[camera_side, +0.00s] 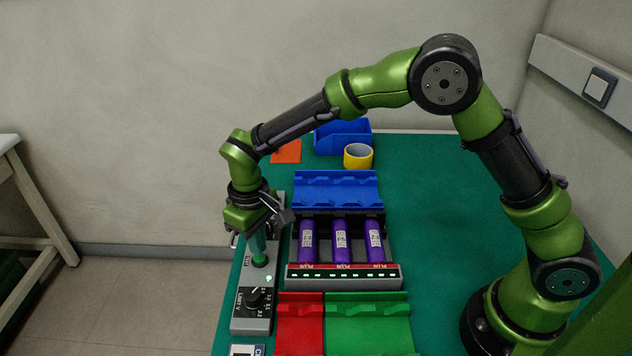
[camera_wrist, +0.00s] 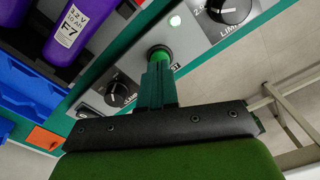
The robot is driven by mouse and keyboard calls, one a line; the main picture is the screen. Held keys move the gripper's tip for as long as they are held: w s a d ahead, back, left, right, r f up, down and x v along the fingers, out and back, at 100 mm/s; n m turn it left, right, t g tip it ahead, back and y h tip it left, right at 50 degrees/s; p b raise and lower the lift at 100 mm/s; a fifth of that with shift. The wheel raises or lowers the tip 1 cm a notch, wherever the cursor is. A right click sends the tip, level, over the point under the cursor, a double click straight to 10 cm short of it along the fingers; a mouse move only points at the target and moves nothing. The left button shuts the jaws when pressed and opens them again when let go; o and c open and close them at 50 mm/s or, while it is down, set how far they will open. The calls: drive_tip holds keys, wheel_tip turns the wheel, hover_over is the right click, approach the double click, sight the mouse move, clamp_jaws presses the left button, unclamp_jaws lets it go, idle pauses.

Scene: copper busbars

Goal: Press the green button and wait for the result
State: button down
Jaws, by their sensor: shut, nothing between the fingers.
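The green button (camera_side: 260,260) sits on a grey control panel (camera_side: 250,318) at the left of the table. My gripper (camera_side: 257,247) is shut and empty, pointing down with its fingertips at the button. In the wrist view the button (camera_wrist: 160,54) shows just beyond the closed fingertips (camera_wrist: 157,66); they look in contact or nearly so, and I cannot tell whether it is pressed down.
A tester holds three purple cells (camera_side: 341,240) to the right of the panel. A blue rack (camera_side: 336,190) stands behind it; red (camera_side: 299,325) and green (camera_side: 368,328) racks stand in front. A blue bin (camera_side: 343,137) and yellow tape roll (camera_side: 358,157) are farther back.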

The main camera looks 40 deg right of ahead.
sight(264, 259)
drive_tip(key=shift+f, duration=1)
idle(0.4)
wheel_tip(264, 259, up, 8)
idle(0.9)
drive_tip(key=shift+s+d+f, duration=0.15)
drive_tip(key=shift+s+f, duration=0.35)
drive_tip(key=shift+s, duration=0.1)
drive_tip(key=s+d+r+m+t+y, duration=0.1)
drive_tip(key=s+d+r+m+t, duration=0.2)
drive_tip(key=s+d+r, duration=0.4)
drive_tip(key=s+d+r+m+t+y, duration=0.1)
drive_tip(key=s+d+r+m+t, duration=0.3)
drive_tip(key=s+d+r, duration=0.3)
drive_tip(key=s+d, duration=0.3)
drive_tip(key=s, duration=0.1)
drive_tip(key=shift+s+d, duration=0.2)
drive_tip(key=shift+s, duration=0.15)
